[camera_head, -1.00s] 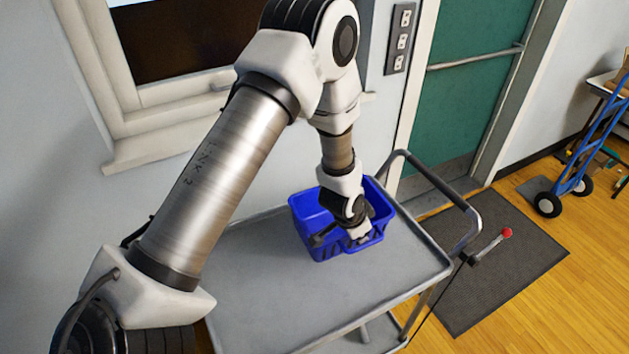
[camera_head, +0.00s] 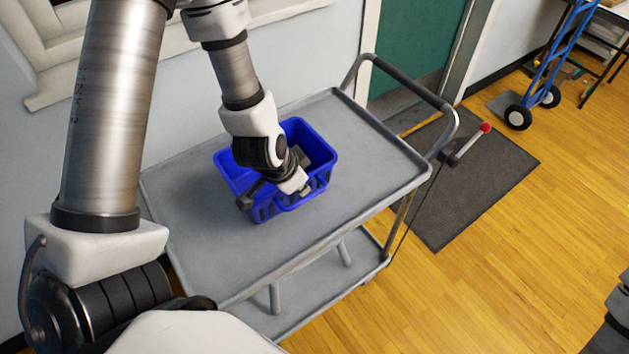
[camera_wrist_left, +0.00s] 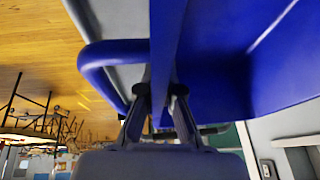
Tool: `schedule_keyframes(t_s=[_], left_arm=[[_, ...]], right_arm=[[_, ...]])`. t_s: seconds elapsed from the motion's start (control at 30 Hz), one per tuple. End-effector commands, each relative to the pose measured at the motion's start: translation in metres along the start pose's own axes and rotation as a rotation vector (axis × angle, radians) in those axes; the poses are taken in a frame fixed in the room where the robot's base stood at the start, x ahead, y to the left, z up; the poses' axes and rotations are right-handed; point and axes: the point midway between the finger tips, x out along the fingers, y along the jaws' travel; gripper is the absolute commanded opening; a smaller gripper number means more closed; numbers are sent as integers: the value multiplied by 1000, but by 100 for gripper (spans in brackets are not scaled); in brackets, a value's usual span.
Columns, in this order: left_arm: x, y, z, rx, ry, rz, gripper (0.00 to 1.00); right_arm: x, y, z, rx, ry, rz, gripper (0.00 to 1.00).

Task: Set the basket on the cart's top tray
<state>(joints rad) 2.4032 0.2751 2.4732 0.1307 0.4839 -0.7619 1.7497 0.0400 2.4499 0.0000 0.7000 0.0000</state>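The blue basket (camera_head: 323,172) is over the cart's top tray (camera_head: 372,150), towards its far side and inside its rim. It looks upright; whether its base touches the tray is hard to tell. My left gripper (camera_head: 272,192) reaches down to the basket's near side in the head view. In the left wrist view, the two fingers (camera_wrist_left: 160,92) lie on either side of the basket's blue wall (camera_wrist_left: 165,45), closed on it. The fingertips are partly hidden. My right gripper is not in view.
The grey cart has a handle (camera_head: 415,90) at its right end and a lower shelf (camera_head: 310,290). A red-knobbed lever (camera_head: 485,128) sticks out beside the handle. A dark mat (camera_head: 470,180) and a blue hand truck (camera_head: 545,80) are right. Bare tray surface surrounds the basket.

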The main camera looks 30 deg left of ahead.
Motion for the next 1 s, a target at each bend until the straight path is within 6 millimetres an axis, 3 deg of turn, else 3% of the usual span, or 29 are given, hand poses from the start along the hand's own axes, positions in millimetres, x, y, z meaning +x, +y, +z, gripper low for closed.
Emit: schedule_keyframes(t_s=[0.03, 0.1, 0.2, 0.47, 0.7, 0.97, 1.0], left_arm=[[11, 0, 1, -3, 9, 1, 0], [11, 0, -1, -5, 13, 9, 0], [10, -14, -23, -3, 9, 10, 0], [36, -42, -60, -2, 8, 10, 0], [70, -39, -48, -2, 5, 12, 0], [71, -39, -48, -3, 7, 12, 0], [71, -39, -48, -3, 7, 12, 18]], right_arm=[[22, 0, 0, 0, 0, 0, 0], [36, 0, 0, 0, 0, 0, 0], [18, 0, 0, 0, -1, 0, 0], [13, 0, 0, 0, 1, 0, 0], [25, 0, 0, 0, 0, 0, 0], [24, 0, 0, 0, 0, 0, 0], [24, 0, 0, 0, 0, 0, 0]])
